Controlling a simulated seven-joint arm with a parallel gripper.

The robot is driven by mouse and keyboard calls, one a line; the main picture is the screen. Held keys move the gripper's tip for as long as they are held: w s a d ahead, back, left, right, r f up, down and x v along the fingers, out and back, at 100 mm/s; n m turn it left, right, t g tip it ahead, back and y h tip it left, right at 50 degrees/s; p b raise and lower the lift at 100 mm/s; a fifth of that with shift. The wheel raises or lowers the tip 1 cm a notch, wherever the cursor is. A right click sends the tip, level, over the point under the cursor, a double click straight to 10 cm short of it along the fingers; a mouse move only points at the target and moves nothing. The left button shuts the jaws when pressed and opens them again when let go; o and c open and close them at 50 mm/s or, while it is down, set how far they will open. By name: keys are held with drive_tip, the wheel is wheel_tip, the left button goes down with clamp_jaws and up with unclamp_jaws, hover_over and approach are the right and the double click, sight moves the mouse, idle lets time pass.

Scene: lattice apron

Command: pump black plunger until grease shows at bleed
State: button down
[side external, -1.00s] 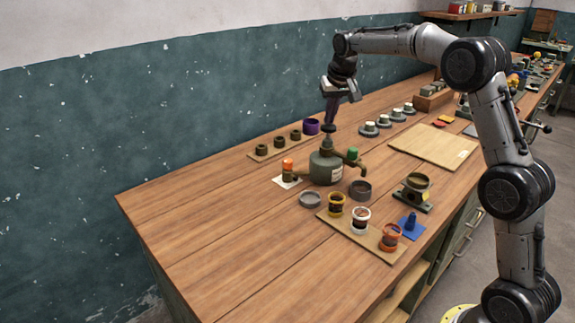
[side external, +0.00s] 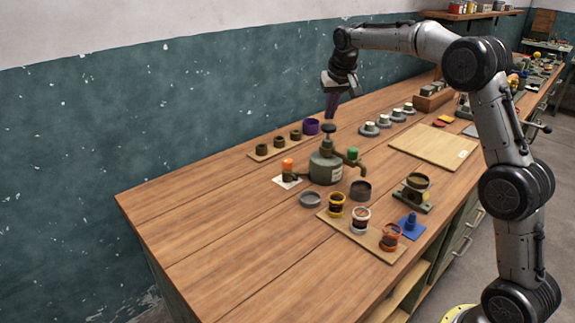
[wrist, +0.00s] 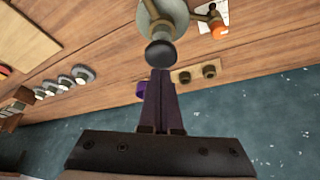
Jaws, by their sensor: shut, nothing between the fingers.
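A grey-green pot (side external: 326,167) stands on the bench with the black plunger (side external: 328,128) upright on its top. In the wrist view the plunger's round black knob (wrist: 160,54) lies just beyond the fingertips. My gripper (side external: 330,116) is shut and empty, its fingers pointing down just above the knob; a small gap seems to separate them. The pot has an orange-capped outlet (side external: 288,165) on the left, over a white card, and a green-capped arm (side external: 353,154) on the right. Which of these is the bleed, and whether any grease shows, I cannot tell.
Several dark cups on a strip (side external: 263,150) and a purple cup (side external: 312,126) stand behind the pot. Several jars on a board (side external: 333,226) and a grey dish (side external: 310,199) stand in front. A bare board (side external: 435,145) lies right. The bench's left end is clear.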

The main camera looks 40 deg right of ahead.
wheel_tip(320, 180, up, 6)
idle(0.6)
drive_tip(key=s+a+r+t, duration=0.1)
drive_tip(key=s+a+r, duration=0.3)
drive_tip(key=r, duration=0.3)
drive_tip(key=s+a+r+n+t, duration=0.1)
drive_tip(key=s+a+r, duration=0.15)
drive_tip(key=s, duration=0.35)
drive_tip(key=s+a+r+n, duration=0.1)
drive_tip(key=s+a, duration=0.3)
drive_tip(key=s, duration=0.3)
drive_tip(key=s+a+f+n+y, duration=0.1)
drive_tip(key=s+a+f, duration=0.15)
drive_tip(key=s, duration=0.45)
drive_tip(key=s+a+f+n+y, duration=0.1)
drive_tip(key=s+a+f, duration=0.1)
drive_tip(key=s+f, duration=0.3)
drive_tip(key=s+a+f+n, duration=0.1)
drive_tip(key=s+f+n, duration=0.1)
drive_tip(key=s+f, duration=0.7)
wheel_tip(320, 180, down, 3)
drive_tip(key=shift+a+r, duration=0.15)
drive_tip(key=shift+a, duration=0.25)
